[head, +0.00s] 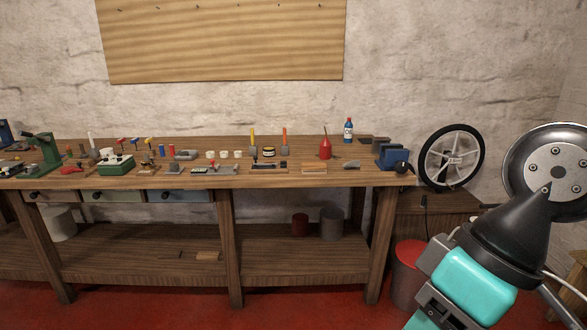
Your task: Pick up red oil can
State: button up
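The red oil can (325,149) stands upright on the wooden workbench (340,178), right of the middle, with its thin spout pointing up. It looks clear of the things around it. Part of my arm, with a teal section, a black cone and a round metal joint, fills the right side of the head view, close to the camera. No gripper fingers can be made out. My arm is well to the right of the oil can and apart from it.
A blue vise (393,157) sits at the bench's right end. Small tools and blocks crowd the left and middle. A spoked wheel (451,157) leans by the wall. A red bin (408,272) stands on the floor.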

aim_at(325, 152)
jog(key=i, duration=0.75)
jog(key=u, duration=0.65)
jog(key=i, duration=1.8)
jog(key=z, duration=0.5)
jog(key=i, duration=0.45)
jog(key=z, duration=0.25)
